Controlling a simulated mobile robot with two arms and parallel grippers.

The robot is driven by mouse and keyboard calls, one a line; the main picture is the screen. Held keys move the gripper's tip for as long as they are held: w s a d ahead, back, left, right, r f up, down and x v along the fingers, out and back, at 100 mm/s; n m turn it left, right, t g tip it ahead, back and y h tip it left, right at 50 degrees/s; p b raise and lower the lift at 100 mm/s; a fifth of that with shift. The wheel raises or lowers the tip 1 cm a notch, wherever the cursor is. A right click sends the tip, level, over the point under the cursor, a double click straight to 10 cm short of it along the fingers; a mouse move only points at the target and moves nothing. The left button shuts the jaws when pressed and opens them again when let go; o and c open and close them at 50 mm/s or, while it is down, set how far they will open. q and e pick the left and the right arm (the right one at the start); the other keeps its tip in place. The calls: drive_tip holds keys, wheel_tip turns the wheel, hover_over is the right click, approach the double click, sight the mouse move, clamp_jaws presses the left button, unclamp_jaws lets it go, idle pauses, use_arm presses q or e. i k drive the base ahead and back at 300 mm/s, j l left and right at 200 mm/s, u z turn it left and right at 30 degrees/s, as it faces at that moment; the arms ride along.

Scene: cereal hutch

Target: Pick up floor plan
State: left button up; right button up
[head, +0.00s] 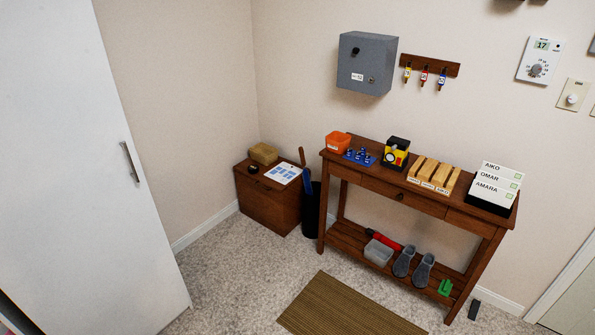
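What looks like the floor plan, a white sheet with blue blocks printed on it (283,172), lies flat on top of a small brown wooden cabinet (268,208) in the back corner. A small dark round object (253,169) is beside the sheet's left side, and a tan block-like item (263,153) sits behind it. Neither of my grippers shows in the head view.
A wooden console table (430,205) with several items stands right of the cabinet; a dark bin (311,212) stands between them. A tall white cabinet (75,150) fills the left. A striped mat (345,308) lies in front. Carpet (240,270) before the small cabinet is clear.

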sight(284, 174)
drive_tip(key=z, duration=2)
drive_tip(key=j+z, duration=0.3)
drive_tip(key=z, duration=0.2)
drive_tip(key=j+z, duration=0.35)
drive_tip(key=z, duration=0.15)
drive_tip(key=j+z, duration=0.35)
drive_tip(key=z, duration=0.15)
drive_tip(key=k+j+z, duration=0.1)
drive_tip(key=j+z, duration=0.2)
drive_tip(key=z, duration=0.2)
drive_tip(key=k+j+z, duration=0.15)
drive_tip(key=z, duration=0.3)
drive_tip(key=k+j+z, duration=0.55)
drive_tip(key=z, duration=0.15)
drive_tip(key=k+j+z, duration=0.15)
drive_tip(key=k+z, duration=0.2)
drive_tip(key=k+j+u, duration=0.1)
drive_tip(key=k+u, duration=0.15)
drive_tip(key=k, duration=0.2)
drive_tip(key=k+j+u, duration=0.25)
drive_tip(key=k, duration=0.25)
drive_tip(key=l, duration=0.1)
